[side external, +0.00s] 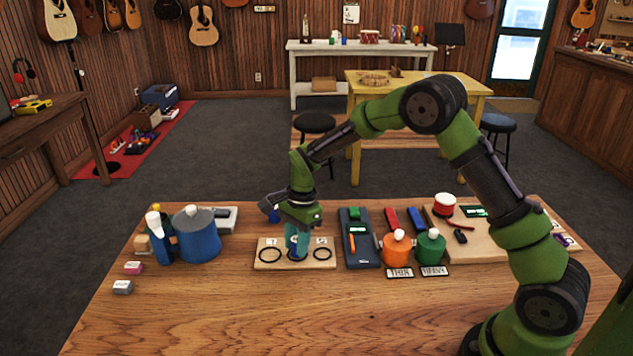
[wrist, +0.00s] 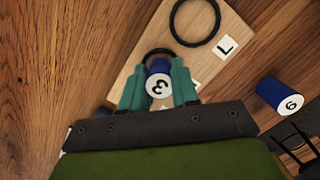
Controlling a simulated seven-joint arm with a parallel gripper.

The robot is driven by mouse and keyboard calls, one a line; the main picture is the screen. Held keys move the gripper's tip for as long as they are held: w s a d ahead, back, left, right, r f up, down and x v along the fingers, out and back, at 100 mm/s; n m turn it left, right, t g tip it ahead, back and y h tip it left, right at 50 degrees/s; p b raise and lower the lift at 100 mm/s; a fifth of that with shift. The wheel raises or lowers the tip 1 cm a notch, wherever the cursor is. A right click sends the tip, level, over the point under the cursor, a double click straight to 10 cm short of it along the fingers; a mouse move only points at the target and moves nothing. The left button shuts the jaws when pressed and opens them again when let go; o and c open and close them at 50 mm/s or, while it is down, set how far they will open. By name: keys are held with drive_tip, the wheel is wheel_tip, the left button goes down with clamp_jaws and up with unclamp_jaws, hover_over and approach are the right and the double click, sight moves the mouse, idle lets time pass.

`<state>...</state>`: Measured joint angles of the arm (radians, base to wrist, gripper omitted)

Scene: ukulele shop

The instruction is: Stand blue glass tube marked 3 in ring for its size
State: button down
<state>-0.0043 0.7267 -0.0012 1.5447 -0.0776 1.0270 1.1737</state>
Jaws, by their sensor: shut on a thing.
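My gripper (side external: 297,245) is shut on the blue glass tube marked 3 (wrist: 158,82), between its teal fingers in the wrist view (wrist: 158,88). The tube is over a black ring (wrist: 158,52) on the wooden ring board (side external: 262,264). This is the middle ring, between the left ring (side external: 270,255) and the right ring (side external: 322,254). The tube's lower end shows low at the board in the side view. I cannot tell whether its base is inside the ring or above it. The wrist view also shows a larger ring (wrist: 195,20) beside an L label (wrist: 225,46).
A blue tube marked 6 (wrist: 280,97) is off the board. A large blue canister (side external: 196,240) stands left. The table's front is clear.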

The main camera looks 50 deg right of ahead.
drive_tip(key=shift+f, duration=0.1)
drive_tip(key=c, duration=0.8)
unclamp_jaws()
drive_tip(key=shift+c, duration=0.2)
drive_tip(key=s+d+r+n+t, duration=0.1)
drive_tip(key=s+r+n, duration=0.15)
drive_tip(key=r, duration=0.65)
drive_tip(key=s+r+n+t, duration=0.1)
drive_tip(key=s+r, duration=0.2)
drive_tip(key=r, duration=0.7)
drive_tip(key=s+r+n+t, duration=0.1)
drive_tip(key=s+n+t, duration=0.1)
drive_tip(key=s+n, duration=0.3)
drive_tip(key=s+a+r+n+t, duration=0.1)
drive_tip(key=s+n, duration=0.4)
drive_tip(key=s, duration=0.9)
drive_tip(key=shift+r+t, duration=0.65)
drive_tip(key=shift+t, duration=0.45)
drive_tip(key=shift+n, duration=0.25)
